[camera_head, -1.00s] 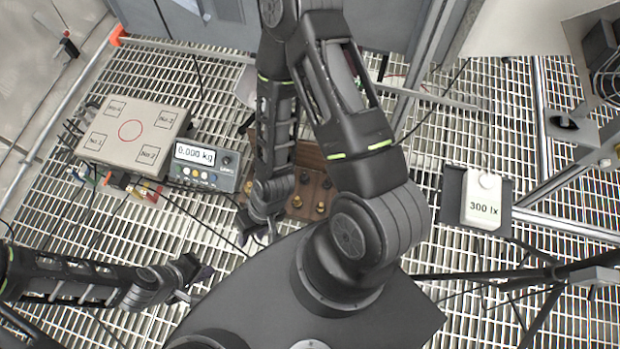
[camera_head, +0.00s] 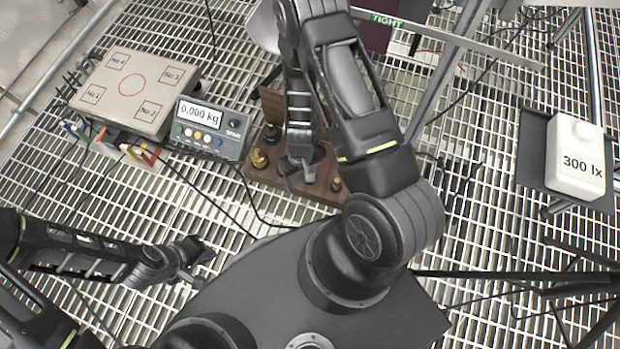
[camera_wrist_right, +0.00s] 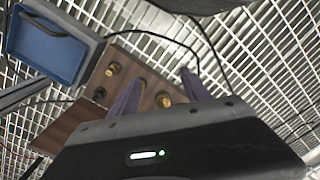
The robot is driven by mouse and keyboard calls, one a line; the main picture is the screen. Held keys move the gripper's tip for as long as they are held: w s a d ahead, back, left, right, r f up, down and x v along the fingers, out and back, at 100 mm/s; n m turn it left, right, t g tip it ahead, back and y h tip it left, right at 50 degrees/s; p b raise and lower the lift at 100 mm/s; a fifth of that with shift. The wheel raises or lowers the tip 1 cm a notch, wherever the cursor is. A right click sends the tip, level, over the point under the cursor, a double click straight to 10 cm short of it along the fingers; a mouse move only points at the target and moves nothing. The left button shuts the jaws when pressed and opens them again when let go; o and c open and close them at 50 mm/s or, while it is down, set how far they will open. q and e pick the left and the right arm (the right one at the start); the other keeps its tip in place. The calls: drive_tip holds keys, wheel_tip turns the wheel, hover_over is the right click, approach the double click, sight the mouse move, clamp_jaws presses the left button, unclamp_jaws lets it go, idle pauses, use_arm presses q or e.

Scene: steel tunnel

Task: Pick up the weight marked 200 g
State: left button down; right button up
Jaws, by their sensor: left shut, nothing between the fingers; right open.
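Several brass weights sit in a brown wooden weight block (camera_head: 264,104), which also shows in the wrist view (camera_wrist_right: 78,118). One weight (camera_head: 260,158) is at its left front corner, another (camera_head: 336,184) at its right front. No mark is readable, so I cannot tell which is 200 g. My right gripper (camera_head: 301,180) is open and points down over the block; its arm hides part of it. In the wrist view its fingers (camera_wrist_right: 161,77) are spread, with a weight (camera_wrist_right: 163,99) low between them. My left gripper (camera_head: 203,270) is shut and empty, away at the left.
A scale plate (camera_head: 125,88) with a red circle and its display unit (camera_head: 208,130) reading 0.000 kg stand left of the block. A white bottle-like container (camera_head: 575,160) marked 300 lx is on a dark tray at right. Cables cross the grating floor. A blue tray-like thing (camera_wrist_right: 48,48) is in the wrist view.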

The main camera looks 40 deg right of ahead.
drive_tip(key=shift+n+h, duration=0.3)
drive_tip(key=w+d+f+b, duration=0.2)
drive_tip(key=f, duration=0.1)
drive_tip(key=w+d+f+b, duration=0.2)
drive_tip(key=d+f+b, duration=0.1)
drive_tip(key=f, duration=0.1)
drive_tip(key=w+d+f+b, duration=0.2)
drive_tip(key=f+b, duration=0.1)
drive_tip(key=f, duration=0.1)
drive_tip(key=shift+w+d+f, duration=0.2)
drive_tip(key=shift+w+d, duration=0.05)
drive_tip(key=shift+d, duration=0.05)
drive_tip(key=shift+w+d+f+b, duration=0.1)
drive_tip(key=shift+w+d+b, duration=0.15)
drive_tip(key=shift+b, duration=0.05)
drive_tip(key=shift+w+d, duration=0.1)
use_arm(q)
wheel_tip(320, 180, down, 12)
drive_tip(key=shift+w+a, duration=0.3)
drive_tip(key=shift+w, duration=0.1)
drive_tip(key=shift+w+f+b, duration=0.1)
drive_tip(key=shift+f+b, duration=0.35)
drive_tip(key=shift+f, duration=0.1)
use_arm(e)
drive_tip(key=shift+f, duration=1.2)
